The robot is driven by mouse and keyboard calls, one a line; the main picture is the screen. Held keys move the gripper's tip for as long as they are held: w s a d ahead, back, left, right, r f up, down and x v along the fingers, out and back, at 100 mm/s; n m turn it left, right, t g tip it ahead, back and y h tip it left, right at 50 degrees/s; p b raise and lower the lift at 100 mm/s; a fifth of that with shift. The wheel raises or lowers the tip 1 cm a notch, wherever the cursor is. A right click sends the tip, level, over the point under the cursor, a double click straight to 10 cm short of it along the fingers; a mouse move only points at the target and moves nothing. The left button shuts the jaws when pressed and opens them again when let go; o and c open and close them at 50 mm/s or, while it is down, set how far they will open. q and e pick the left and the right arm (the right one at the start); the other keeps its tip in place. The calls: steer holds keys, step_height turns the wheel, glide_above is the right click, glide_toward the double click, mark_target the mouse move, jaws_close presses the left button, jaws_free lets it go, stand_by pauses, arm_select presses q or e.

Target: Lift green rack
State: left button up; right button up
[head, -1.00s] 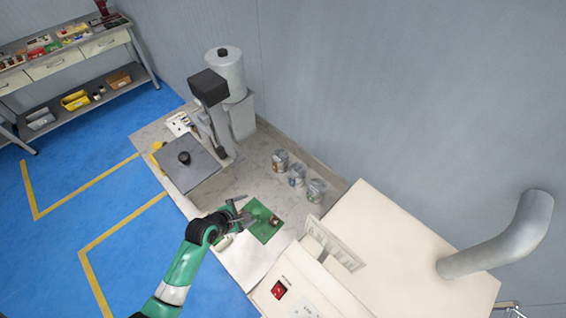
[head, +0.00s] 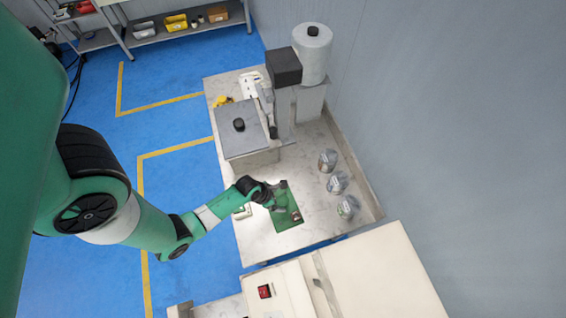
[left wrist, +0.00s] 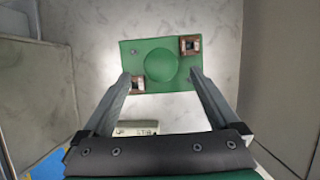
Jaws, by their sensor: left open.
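The green rack (head: 288,219) lies on the pale worktop in the head view. In the left wrist view the green rack (left wrist: 140,58) is a flat plate with a round raised dome in its middle. A brown square coil sits at its upper right corner and another brown piece at its lower left, partly behind a finger. My left gripper (head: 277,197) is over the rack's far left part. In the left wrist view my left gripper (left wrist: 163,83) is open, its fingertips on either side of the rack's near part, nothing held. Whether they touch it is unclear. My right gripper is not seen.
Several jars stand right of the rack, one of them nearest (head: 348,206). A grey box with a black knob (head: 240,140) and a column machine (head: 285,95) stand beyond. A cream cabinet (head: 375,275) is nearer. A small pale block (left wrist: 137,128) lies beside the rack.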

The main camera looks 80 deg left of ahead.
mark_target(283, 201)
arm_select(q)
steer(key=b+x, duration=0.4)
steer(key=x, duration=0.1)
steer(key=shift+w+f, duration=0.15)
jaws_close()
stand_by(0.4)
